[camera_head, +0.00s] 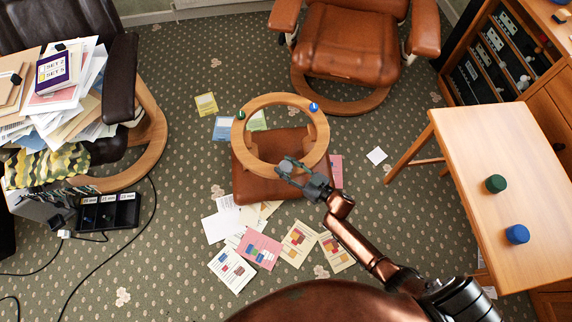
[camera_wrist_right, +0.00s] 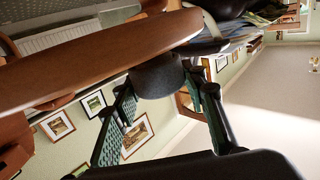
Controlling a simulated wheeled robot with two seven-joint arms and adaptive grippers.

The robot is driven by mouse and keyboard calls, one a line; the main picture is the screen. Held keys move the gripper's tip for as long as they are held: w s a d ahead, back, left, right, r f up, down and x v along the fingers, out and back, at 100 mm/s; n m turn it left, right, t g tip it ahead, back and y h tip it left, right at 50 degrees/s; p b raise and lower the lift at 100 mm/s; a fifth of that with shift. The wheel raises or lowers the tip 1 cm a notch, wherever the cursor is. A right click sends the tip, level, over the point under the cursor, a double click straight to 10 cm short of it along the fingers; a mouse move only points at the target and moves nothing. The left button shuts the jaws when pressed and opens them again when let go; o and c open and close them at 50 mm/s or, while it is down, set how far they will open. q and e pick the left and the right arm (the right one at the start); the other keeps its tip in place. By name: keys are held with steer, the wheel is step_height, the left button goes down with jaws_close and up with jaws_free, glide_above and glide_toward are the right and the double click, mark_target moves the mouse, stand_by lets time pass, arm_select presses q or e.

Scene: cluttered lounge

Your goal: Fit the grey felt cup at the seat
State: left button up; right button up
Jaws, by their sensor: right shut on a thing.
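The upturned footstool shows its round wooden ring (camera_head: 262,104) over a brown leather cushion (camera_head: 258,188). A small green cup (camera_head: 241,115) and a blue cup (camera_head: 313,107) sit on the ring. My right gripper (camera_head: 289,169) is at the ring's near edge, shut on the grey felt cup (camera_head: 286,165). In the right wrist view, the dark grey cup (camera_wrist_right: 160,75) is between my fingers (camera_wrist_right: 163,98), close against the wooden ring (camera_wrist_right: 95,62). I cannot tell whether they touch. The seat at this spot is hidden. My left gripper is out of view.
A wooden table (camera_head: 475,140) at right bears a green cylinder (camera_head: 496,183) and a blue cylinder (camera_head: 517,234). A leather armchair (camera_head: 352,45) stands behind the footstool. Papers (camera_head: 258,250) lie on the carpet nearby. Cables and a black box (camera_head: 108,212) are at left.

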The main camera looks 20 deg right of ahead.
steer(key=shift+f, duration=0.4)
steer(key=o, duration=0.9)
steer(key=shift+r, duration=0.1)
steer(key=v, duration=1.2)
